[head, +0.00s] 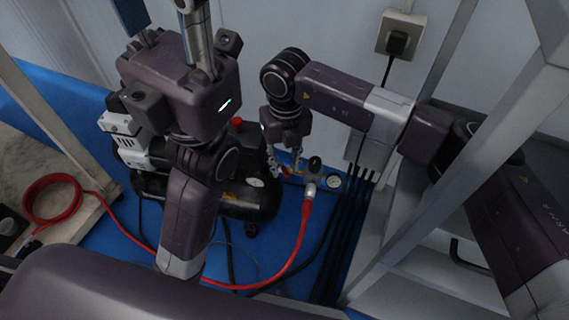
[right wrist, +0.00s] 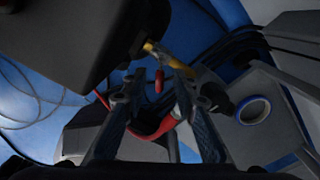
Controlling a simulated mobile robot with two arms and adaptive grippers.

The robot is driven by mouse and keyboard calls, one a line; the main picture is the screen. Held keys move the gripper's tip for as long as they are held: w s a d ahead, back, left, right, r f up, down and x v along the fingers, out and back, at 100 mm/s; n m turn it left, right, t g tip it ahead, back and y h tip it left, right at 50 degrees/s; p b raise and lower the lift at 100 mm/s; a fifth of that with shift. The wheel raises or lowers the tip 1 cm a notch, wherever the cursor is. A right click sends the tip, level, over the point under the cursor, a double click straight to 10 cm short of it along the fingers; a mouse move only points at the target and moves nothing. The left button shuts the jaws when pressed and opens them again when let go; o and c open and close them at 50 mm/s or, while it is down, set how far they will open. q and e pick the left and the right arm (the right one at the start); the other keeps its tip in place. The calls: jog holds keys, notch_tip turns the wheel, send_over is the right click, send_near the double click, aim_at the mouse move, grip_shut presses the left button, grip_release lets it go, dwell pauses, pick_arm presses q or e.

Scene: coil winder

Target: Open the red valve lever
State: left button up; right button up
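The red valve lever (right wrist: 158,80) shows in the right wrist view as a small red piece beside a brass fitting (right wrist: 172,58). In the head view only a small bit of red (head: 285,171) shows there, just below my right gripper (head: 290,148). In the right wrist view my right gripper (right wrist: 162,100) is open, its two fingers apart on either side of the lever, with gaps visible. I cannot tell whether the lever lies fully between the fingertips or beyond them. My left gripper is not seen.
A pressure gauge (head: 333,182) and a regulator (head: 312,178) with a red hose (head: 302,232) sit to the right of the lever. A black compressor (head: 245,200) stands to the left, partly behind my arm. Black cables (head: 345,240) run down the right side of the blue floor.

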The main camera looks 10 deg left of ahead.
grip_shut()
jog(key=shift+n, duration=0.3)
jog(key=n, duration=0.3)
jog(key=w+n, duration=0.1)
jog(key=n, duration=0.2)
jog(key=d+n, duration=0.1)
jog(key=n, duration=0.1)
jog(key=shift+w+n+p, duration=0.3)
jog(key=shift+w+n, duration=0.05)
jog(key=shift+n, duration=0.05)
jog(key=shift+w+n, duration=0.25)
jog(key=shift+n, duration=0.95)
